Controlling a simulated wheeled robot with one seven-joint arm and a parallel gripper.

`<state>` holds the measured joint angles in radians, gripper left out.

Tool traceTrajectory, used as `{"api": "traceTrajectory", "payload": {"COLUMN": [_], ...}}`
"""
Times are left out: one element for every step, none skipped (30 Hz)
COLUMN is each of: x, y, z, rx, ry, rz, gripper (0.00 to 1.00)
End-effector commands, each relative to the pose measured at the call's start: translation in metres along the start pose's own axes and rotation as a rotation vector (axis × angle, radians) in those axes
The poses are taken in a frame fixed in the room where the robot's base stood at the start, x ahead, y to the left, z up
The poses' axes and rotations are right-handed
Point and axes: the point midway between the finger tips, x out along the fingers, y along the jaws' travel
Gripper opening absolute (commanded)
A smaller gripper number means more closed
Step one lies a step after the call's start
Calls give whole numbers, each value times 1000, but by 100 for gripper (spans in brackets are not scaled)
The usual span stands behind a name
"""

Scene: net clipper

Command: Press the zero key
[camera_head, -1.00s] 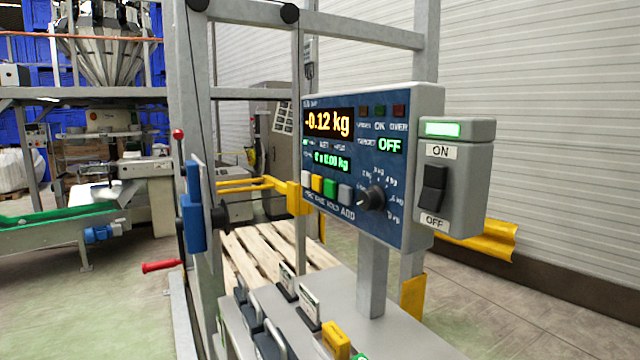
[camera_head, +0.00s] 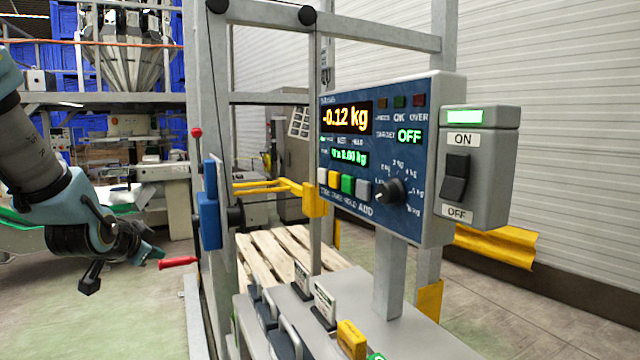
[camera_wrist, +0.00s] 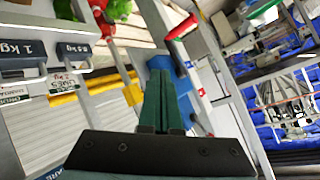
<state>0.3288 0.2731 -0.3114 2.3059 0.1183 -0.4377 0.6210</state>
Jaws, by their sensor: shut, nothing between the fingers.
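The blue scale panel (camera_head: 400,130) stands on a grey post, with an amber readout (camera_head: 346,117) of -0.12 kg. Below a small green readout is a row of keys: white, yellow, green and grey. The white key (camera_head: 322,177) is leftmost, where the zero key would sit; its label is too small to read surely. My gripper (camera_head: 157,254) is at the left of the head view, well left of the panel and lower than the keys, touching nothing visible. In the wrist view its fingers (camera_wrist: 161,98) are shut together and empty. The panel is not clearly recognisable there.
A metal frame with a blue block (camera_head: 209,220) and a red handle (camera_head: 178,262) stands between my gripper and the panel. A yellow bracket (camera_head: 314,199) juts left below the keys. Weights and a yellow block (camera_head: 351,340) sit on the bench. A switch box (camera_head: 474,170) is right of the panel.

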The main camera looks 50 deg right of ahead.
Motion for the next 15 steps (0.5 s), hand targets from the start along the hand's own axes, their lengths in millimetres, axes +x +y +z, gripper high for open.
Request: {"api": "traceTrajectory", "payload": {"x": [13,18,22,24,26,26,25,24,20,18,14,10,7,4,0], "y": [15,22,31,39,46,57,64,71,80,86,92,98,102,106,109], "z": [-29,-48,-72,-91,-108,-131,-147,-162,-181,-193,-205,-218,-227,-234,-242], "rx": [71,114,169,206,240,282,311,336,365,382,398,415,426,434,442], "ry": [95,152,230,287,344,417,471,521,584,626,666,713,743,770,799], "rz": [-2,-9,-20,-32,-44,-63,-79,-95,-118,-136,-153,-175,-190,-205,-222], "gripper": [0,0,0,0,0,0,0,0,0,0,0,0,0,0,0]}}
